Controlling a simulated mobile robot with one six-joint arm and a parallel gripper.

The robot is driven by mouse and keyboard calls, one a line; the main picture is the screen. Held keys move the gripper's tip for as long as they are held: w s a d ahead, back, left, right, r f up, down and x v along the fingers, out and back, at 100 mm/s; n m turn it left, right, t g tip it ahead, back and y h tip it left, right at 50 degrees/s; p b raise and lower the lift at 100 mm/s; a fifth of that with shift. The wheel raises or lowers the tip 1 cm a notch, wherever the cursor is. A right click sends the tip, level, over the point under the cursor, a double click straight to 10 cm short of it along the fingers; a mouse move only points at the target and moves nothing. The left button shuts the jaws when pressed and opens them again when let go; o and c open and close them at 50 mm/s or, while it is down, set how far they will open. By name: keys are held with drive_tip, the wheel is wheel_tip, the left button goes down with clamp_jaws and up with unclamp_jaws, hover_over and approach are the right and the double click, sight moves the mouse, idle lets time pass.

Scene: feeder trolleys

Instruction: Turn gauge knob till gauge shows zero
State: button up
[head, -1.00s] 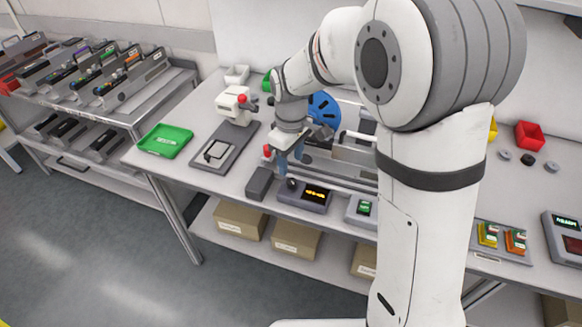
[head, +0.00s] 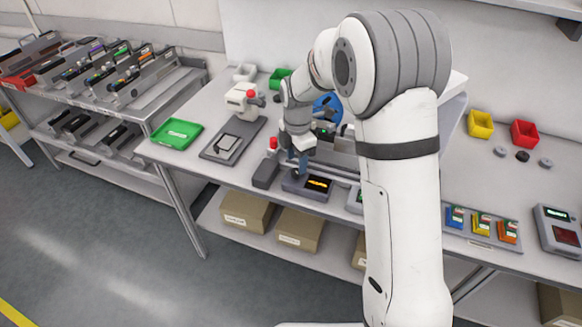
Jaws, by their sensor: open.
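The gauge is a dark grey box with an orange lit display (head: 318,184) on the bench's front edge. Its reading is too small to make out. A small black knob (head: 295,174) stands on the left part of the box. My gripper (head: 299,167) points down at the knob, with its blue-grey fingers open. The fingertips are right at or just above the knob. I cannot tell whether they touch it or stand around it.
A dark block (head: 266,174) and a red-topped post stand left of the gauge. Rails run behind. A green tray (head: 177,133) lies at the left.

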sight(296, 170)
drive_tip(key=shift+a+f, duration=0.1)
drive_tip(key=shift+f, duration=1.75)
